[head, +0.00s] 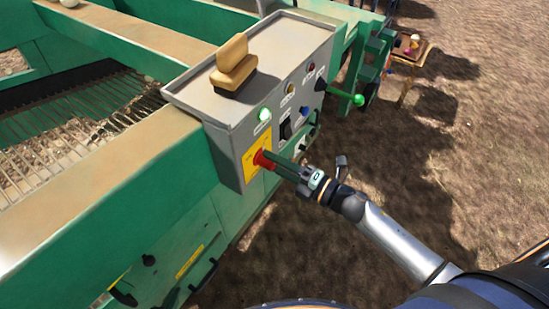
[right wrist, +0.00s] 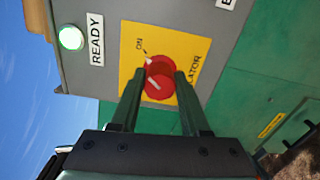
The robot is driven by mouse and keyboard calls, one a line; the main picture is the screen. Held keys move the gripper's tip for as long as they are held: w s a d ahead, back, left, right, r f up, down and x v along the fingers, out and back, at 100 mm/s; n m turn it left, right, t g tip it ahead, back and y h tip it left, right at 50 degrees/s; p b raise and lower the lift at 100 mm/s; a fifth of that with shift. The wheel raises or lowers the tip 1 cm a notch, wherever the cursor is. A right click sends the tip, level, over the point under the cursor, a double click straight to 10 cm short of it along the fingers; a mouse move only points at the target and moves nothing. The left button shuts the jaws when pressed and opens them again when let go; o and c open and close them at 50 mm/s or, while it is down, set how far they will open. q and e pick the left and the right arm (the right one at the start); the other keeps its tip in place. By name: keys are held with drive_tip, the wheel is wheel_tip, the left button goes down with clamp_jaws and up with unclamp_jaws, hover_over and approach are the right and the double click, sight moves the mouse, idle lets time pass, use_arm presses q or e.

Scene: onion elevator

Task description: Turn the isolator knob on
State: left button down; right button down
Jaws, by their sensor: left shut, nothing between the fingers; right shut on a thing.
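The red isolator knob (right wrist: 160,80) sits on a yellow plate (right wrist: 132,73) marked ON and ISOLATOR. In the head view the knob (head: 262,159) is low on the front of the grey control box (head: 240,140). My right gripper (right wrist: 160,78) is shut on the knob, one dark finger on each side of it. It also shows in the head view (head: 271,161), reaching in from the lower right. A white line on the knob's face slants towards the ON side; its exact setting is hard to tell. My left gripper is not in view.
The green READY lamp (right wrist: 71,38) is lit beside the plate. A black switch (head: 286,130), other small knobs and a green-tipped lever (head: 358,100) are on or near the box. A tan brush-like block (head: 233,66) lies on top. Open ground (head: 470,150) is at the right.

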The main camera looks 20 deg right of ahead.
drive_tip(key=shift+m, duration=0.7)
drive_tip(key=shift+c, duration=1.9)
unclamp_jaws()
drive_tip(key=b+v, duration=0.1)
drive_tip(key=v, duration=1.1)
drive_tip(key=shift+s+d, duration=0.2)
